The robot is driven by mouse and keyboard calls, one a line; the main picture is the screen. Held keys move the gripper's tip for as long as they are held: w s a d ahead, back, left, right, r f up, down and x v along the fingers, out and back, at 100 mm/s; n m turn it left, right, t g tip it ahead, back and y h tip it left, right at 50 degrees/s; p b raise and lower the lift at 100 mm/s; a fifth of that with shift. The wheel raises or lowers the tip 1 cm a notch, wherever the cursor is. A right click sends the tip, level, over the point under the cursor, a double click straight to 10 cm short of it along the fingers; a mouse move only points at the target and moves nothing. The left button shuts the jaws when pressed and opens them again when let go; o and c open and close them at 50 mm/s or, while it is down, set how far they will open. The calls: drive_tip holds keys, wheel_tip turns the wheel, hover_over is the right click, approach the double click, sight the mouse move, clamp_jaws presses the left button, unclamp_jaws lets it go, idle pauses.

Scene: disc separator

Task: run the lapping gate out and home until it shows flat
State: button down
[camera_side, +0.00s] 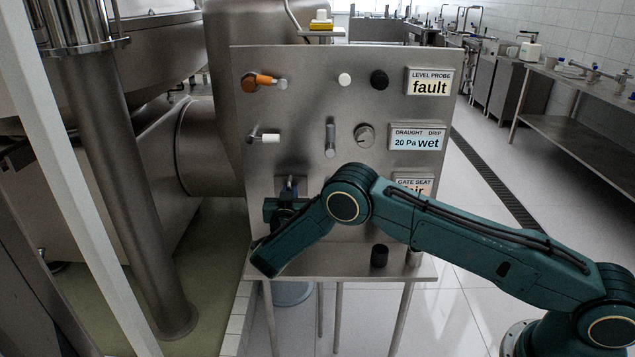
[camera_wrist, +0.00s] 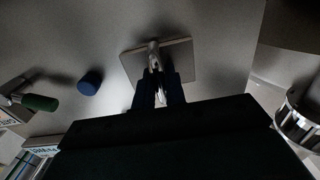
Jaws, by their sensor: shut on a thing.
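My gripper (camera_side: 288,203) is at the lower left of the upright steel panel (camera_side: 310,60). In the wrist view my dark gripper fingers (camera_wrist: 157,92) are shut on the bright metal handle (camera_wrist: 154,55) of the lapping gate. A square plate (camera_wrist: 180,62) lies behind that handle, against the panel face. In the side view a bit of the gate handle (camera_side: 291,183) shows just above the gripper; the rest is hidden. The GATE SEAT display (camera_side: 412,183) is partly covered by my arm; its visible letters end in "ir".
An orange-handled lever (camera_side: 258,80), a white-handled lever (camera_side: 266,138) and a round knob (camera_side: 364,135) are on the panel. The LEVEL PROBE display (camera_side: 430,82) reads "fault"; another display (camera_side: 417,137) reads "20 Pa" and "wet". A black cylinder (camera_side: 379,256) stands on the ledge.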

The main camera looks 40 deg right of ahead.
drive_tip(key=shift+s+d, duration=0.1)
drive_tip(key=shift+d, duration=0.05)
drive_tip(key=shift+w+a, duration=2.65)
drive_tip(key=c, duration=0.8)
unclamp_jaws()
drive_tip(key=shift+c, duration=0.2)
drive_tip(key=shift+s+a, duration=0.1)
drive_tip(key=shift+a, duration=0.05)
drive_tip(key=v, duration=0.7)
drive_tip(key=shift+s+a, duration=0.25)
drive_tip(key=shift+s, duration=0.1)
drive_tip(key=shift+r, duration=0.15)
